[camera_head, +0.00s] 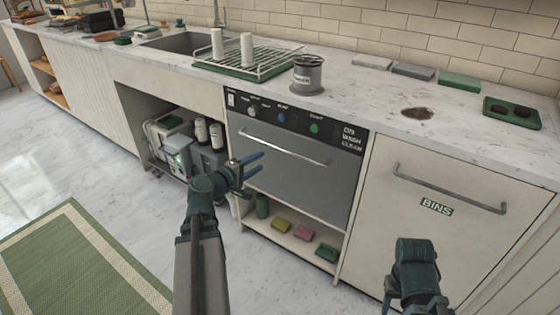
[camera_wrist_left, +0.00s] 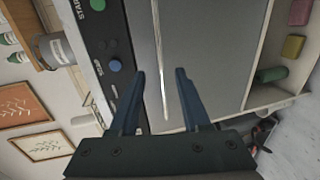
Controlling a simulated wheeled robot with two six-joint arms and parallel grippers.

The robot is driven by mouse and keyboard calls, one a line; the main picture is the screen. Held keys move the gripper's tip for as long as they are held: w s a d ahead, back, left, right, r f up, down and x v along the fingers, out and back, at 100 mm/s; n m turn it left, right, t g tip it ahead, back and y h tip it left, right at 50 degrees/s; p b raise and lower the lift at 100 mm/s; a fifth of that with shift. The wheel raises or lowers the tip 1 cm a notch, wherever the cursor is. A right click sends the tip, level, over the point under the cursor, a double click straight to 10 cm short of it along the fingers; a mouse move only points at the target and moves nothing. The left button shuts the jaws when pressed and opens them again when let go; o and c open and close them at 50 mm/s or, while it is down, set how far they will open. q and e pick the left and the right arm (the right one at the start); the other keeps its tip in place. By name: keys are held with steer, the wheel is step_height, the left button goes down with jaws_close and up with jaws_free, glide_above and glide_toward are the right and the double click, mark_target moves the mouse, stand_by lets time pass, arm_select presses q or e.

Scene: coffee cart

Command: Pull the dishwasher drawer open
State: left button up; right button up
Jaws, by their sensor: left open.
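The dishwasher drawer (camera_head: 290,164) is a grey front with a long light bar handle (camera_head: 284,144) under a dark control panel (camera_head: 296,124). It looks closed. My left gripper (camera_head: 254,167) is open, in front of the drawer's left part, near the handle's left end. In the left wrist view the handle (camera_wrist_left: 160,60) runs down between the two fingers (camera_wrist_left: 163,95), its lower end showing between the fingertips; I cannot tell whether they touch it. My right arm's wrist shows at the lower right; its fingers are largely hidden.
A cupboard marked BINS (camera_head: 436,207) is to the right. An open bay with machinery (camera_head: 172,138) is to the left. Floor (camera_head: 100,190) in front is clear beside a green rug (camera_head: 75,265).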

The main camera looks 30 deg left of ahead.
mark_target(279, 149)
arm_select(q)
steer(key=b+x, duration=0.1)
steer(key=x, duration=0.8)
steer(key=b+x, duration=0.1)
steer(key=x, duration=0.3)
steer(key=shift+w+a+b, duration=0.25)
steer(key=shift+w+b, duration=0.05)
steer(key=shift+c, duration=0.3)
jaws_close()
stand_by(0.9)
